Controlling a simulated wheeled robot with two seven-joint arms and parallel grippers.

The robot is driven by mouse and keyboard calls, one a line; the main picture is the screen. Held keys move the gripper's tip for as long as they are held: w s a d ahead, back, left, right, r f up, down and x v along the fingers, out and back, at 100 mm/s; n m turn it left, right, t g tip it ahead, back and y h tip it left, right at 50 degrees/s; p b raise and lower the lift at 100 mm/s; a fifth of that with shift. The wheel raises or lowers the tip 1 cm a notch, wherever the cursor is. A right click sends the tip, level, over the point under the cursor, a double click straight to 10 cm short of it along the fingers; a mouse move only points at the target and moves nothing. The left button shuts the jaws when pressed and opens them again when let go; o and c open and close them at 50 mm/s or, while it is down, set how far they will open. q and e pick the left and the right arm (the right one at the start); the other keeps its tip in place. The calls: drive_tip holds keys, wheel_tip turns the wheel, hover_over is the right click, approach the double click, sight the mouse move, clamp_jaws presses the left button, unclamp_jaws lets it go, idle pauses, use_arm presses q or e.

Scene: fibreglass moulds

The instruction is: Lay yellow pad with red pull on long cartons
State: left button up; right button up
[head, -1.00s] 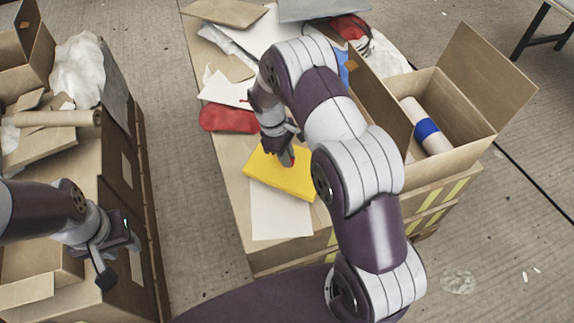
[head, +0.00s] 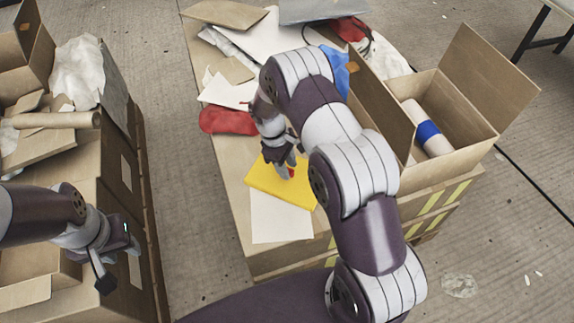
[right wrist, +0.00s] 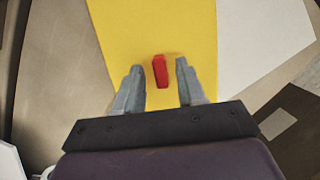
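The yellow pad (head: 272,183) lies on the long carton surface in the middle of the head view, partly over a white sheet. Its red pull (right wrist: 160,71) stands up between the fingers in the right wrist view. My right gripper (right wrist: 158,78) is open above the pad, with a finger on each side of the pull and a gap to both. The right gripper (head: 284,172) partly hides the pad in the head view. My left gripper (head: 118,262) is at the left carton stack, empty; its fingers are too unclear to judge.
A white sheet (head: 280,218) lies in front of the pad. A red pouch (head: 228,121) lies behind it. An open box (head: 458,112) with a blue-banded roll (head: 428,130) stands to the right. A cardboard tube (head: 55,119) lies on the left cartons.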

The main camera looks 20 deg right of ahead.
drive_tip(key=s+p+v, duration=0.1)
drive_tip(key=p+v, duration=0.3)
drive_tip(key=v, duration=0.9)
drive_tip(key=s+r+m+t, duration=0.1)
drive_tip(key=s+r+m, duration=0.1)
drive_tip(key=s, duration=0.4)
drive_tip(key=s+r+m+t+y, duration=0.1)
drive_tip(key=s+r+m, duration=0.2)
drive_tip(key=s, duration=0.3)
drive_tip(key=s+a+r+m+t+y, duration=0.1)
drive_tip(key=s+r+m, duration=0.2)
drive_tip(key=s, duration=0.3)
drive_tip(key=shift+s+r+t, duration=0.25)
drive_tip(key=shift+r+t, duration=0.15)
drive_tip(key=shift+r, duration=0.15)
drive_tip(key=shift+a, duration=0.1)
